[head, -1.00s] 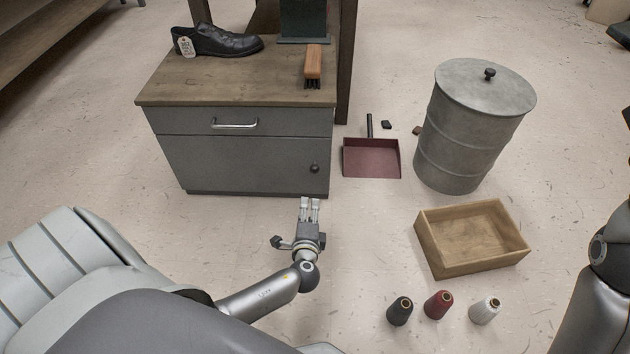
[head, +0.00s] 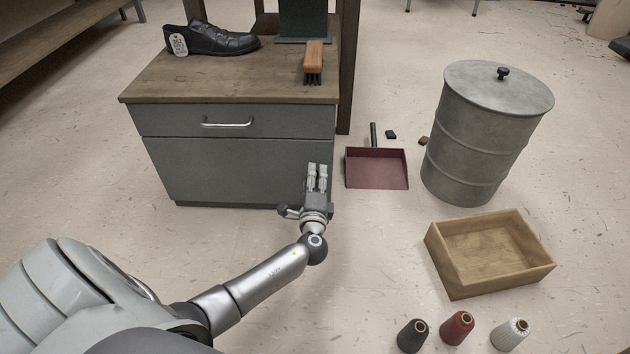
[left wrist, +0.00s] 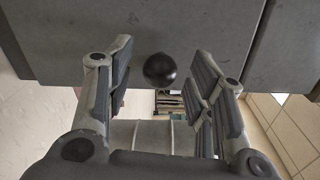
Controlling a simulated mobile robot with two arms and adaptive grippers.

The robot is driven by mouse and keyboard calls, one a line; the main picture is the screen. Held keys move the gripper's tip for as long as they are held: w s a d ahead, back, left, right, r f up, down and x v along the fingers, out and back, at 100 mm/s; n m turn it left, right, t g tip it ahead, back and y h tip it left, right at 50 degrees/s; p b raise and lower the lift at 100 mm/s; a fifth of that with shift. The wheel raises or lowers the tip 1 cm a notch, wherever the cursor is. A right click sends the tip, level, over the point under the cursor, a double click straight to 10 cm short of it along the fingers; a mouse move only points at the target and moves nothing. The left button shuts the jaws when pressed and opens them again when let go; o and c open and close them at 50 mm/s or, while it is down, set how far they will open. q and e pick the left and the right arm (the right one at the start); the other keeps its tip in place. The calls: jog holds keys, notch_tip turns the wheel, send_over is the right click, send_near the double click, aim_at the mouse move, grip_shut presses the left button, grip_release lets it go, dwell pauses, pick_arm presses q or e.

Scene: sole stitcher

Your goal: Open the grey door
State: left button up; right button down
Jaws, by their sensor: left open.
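The grey door (head: 220,170) is the lower front panel of a grey cabinet with a wooden top, and it looks closed. My left gripper (head: 317,168) is in front of the door's right side, with its fingers pointing at the panel. It hides the door's round black knob in the head view. In the left wrist view the knob (left wrist: 160,70) sits between the two open fingers, with a gap on each side. The door (left wrist: 150,30) fills the upper part of that view. My right gripper is not in view.
Above the door is a drawer with a metal handle (head: 228,124). A black shoe (head: 215,40) and a brush (head: 314,60) lie on the cabinet. A red dustpan (head: 376,168), a metal drum (head: 480,140), a wooden box (head: 490,282) and thread spools (head: 457,327) stand to the right.

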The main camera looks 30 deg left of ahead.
pick_arm(q)
jog(key=shift+x, duration=0.95)
jog(key=shift+c, duration=0.2)
jog(key=shift+f, duration=0.1)
grip_shut()
